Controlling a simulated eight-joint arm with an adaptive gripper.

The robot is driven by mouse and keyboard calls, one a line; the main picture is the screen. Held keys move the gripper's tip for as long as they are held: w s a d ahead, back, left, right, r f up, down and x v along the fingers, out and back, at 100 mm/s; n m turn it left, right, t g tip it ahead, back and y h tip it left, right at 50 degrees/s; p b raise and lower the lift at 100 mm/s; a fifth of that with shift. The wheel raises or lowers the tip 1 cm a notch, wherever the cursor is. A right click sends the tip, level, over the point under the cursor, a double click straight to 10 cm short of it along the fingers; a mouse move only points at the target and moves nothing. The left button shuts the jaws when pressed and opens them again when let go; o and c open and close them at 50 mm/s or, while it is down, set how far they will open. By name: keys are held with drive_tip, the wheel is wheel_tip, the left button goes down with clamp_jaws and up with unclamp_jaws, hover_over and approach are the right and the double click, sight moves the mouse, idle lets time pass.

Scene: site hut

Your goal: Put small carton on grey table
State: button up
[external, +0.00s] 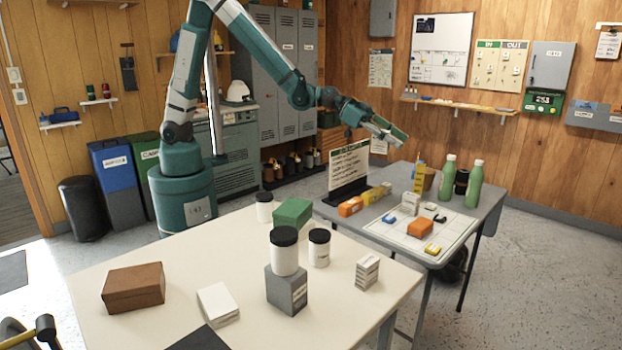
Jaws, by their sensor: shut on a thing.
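My gripper (384,130) is high over the back left part of the grey table (467,213), near the top of an upright sign. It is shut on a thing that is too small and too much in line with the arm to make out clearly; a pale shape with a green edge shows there. A small white carton (367,271) with printed lines stands on the right part of the white table, apart from my gripper. Another small pale carton (409,203) stands on the grey table.
The sign (348,167) stands at the grey table's left edge. On the white table (240,320), a black-lidded jar (284,252) stands on a grey block (287,290), beside a green box (293,213).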

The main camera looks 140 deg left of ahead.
drive_tip(key=s+a+r, duration=0.4)
drive_tip(key=s+a, duration=0.1)
drive_tip(key=a, duration=0.5)
drive_tip(key=s+a+r+y, duration=0.1)
drive_tip(key=s+a+r, duration=0.25)
drive_tip(key=a, duration=0.65)
drive_tip(key=s+a+r, duration=0.4)
drive_tip(key=s+a, duration=0.1)
drive_tip(key=a, duration=0.5)
hover_over(396, 184)
wheel_tip(396, 184, down, 25)
drive_tip(key=shift+f+n, duration=0.4)
drive_tip(key=shift+f, duration=0.25)
drive_tip(key=shift+f+b, duration=0.7)
drive_tip(key=shift+f, duration=2.45)
drive_tip(key=shift+f+b, duration=0.45)
drive_tip(key=shift+f, duration=1.4)
drive_tip(key=shift+f, duration=0.1)
